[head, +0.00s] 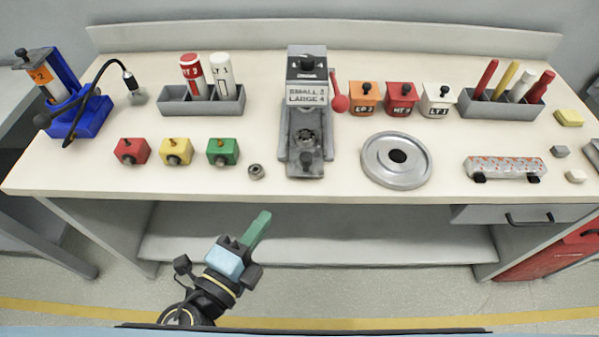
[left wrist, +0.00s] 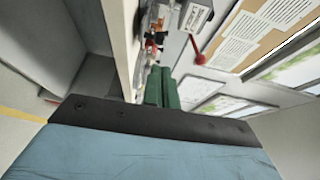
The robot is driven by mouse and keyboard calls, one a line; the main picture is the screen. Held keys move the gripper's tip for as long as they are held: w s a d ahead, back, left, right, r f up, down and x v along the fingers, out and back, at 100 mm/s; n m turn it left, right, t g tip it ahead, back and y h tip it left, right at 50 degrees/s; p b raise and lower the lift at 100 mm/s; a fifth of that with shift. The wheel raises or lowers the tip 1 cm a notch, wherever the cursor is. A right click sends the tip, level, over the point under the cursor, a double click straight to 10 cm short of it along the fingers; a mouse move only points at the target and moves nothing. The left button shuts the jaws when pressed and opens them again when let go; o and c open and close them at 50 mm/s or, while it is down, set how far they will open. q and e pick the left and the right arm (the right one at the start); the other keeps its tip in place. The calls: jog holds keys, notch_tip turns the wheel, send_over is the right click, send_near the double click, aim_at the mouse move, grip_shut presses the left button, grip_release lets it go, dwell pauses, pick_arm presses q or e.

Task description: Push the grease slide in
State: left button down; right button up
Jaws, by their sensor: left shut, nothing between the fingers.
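The grease station (head: 307,95) stands upright at the middle of the bench, with a label reading "SMALL 3 LARGE 4" and a red-knobbed lever (head: 340,103) on its right side. Its grey slide (head: 305,165) sticks out at the front towards the bench edge, with a round metal part (head: 306,138) on it. My left gripper (head: 264,216) has green fingers pressed together, empty, in front of and below the bench edge, left of the slide. In the left wrist view the shut fingers (left wrist: 162,88) point along the bench, and the red knob (left wrist: 200,59) shows beyond. My right gripper is out of view.
Red, yellow and green blocks (head: 176,152) and a small metal ring (head: 256,171) lie left of the station. A large metal disc (head: 396,160) lies close on its right. Small labelled pots (head: 401,98) stand behind it. The floor before the bench is clear.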

aim_at(303, 163)
pick_arm(q)
jog(key=p+x, duration=0.2)
jog(key=x, duration=1)
jog(key=shift+w+d+p, duration=0.15)
jog(key=shift+w+p, duration=0.1)
jog(key=shift+p, duration=0.1)
jog(key=shift+w+d, duration=0.1)
jog(key=shift+w, duration=0.15)
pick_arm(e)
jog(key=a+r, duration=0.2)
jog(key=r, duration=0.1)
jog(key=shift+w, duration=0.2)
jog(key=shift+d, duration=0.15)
